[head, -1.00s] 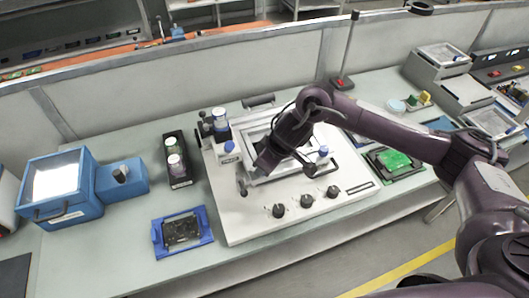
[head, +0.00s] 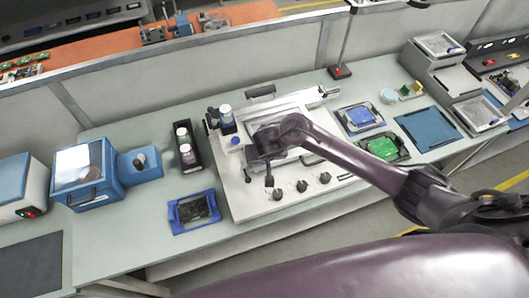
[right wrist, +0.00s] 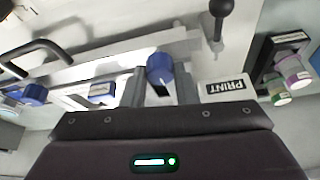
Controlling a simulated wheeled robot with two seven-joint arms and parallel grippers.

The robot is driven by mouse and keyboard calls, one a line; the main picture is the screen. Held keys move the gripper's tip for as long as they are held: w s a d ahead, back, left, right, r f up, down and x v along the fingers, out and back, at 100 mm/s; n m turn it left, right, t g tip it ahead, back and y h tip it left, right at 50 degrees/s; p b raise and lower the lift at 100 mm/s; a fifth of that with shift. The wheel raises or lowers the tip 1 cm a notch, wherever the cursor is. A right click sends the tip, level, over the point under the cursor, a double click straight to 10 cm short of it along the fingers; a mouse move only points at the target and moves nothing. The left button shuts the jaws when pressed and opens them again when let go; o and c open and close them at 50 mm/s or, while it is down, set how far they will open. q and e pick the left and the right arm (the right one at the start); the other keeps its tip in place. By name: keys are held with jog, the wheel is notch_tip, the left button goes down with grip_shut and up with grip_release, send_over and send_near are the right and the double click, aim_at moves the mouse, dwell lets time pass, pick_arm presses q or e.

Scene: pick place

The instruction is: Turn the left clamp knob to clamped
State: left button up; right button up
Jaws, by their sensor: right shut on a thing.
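My right gripper (right wrist: 160,92) is shut on the blue left clamp knob (right wrist: 160,68). In the right wrist view, one grey finger stands on each side of the knob. In the head view the right gripper (head: 267,166) is over the left part of the white machine (head: 290,212), and it hides the held knob. A second blue knob (right wrist: 34,95) shows at the left of the right wrist view. A PRINT label (right wrist: 229,87) lies beside the held knob. My left gripper is not in view.
A black ball lever (right wrist: 222,8) stands near the gripper. Bottles in a black rack (head: 187,151) stand left of the machine, with a blue fixture (head: 195,211) in front. A blue box (head: 88,172) is farther left.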

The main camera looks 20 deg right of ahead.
jog(key=shift+w+r+m+h, duration=0.15)
jog(key=shift+m+h, duration=0.15)
jog(key=shift+m, duration=0.2)
jog(key=o, duration=1)
jog(key=shift+s+a+r, duration=0.1)
jog(key=shift+s+r, duration=0.05)
jog(key=shift+s, duration=0.05)
jog(key=v, duration=0.7)
jog(key=shift+r, duration=0.1)
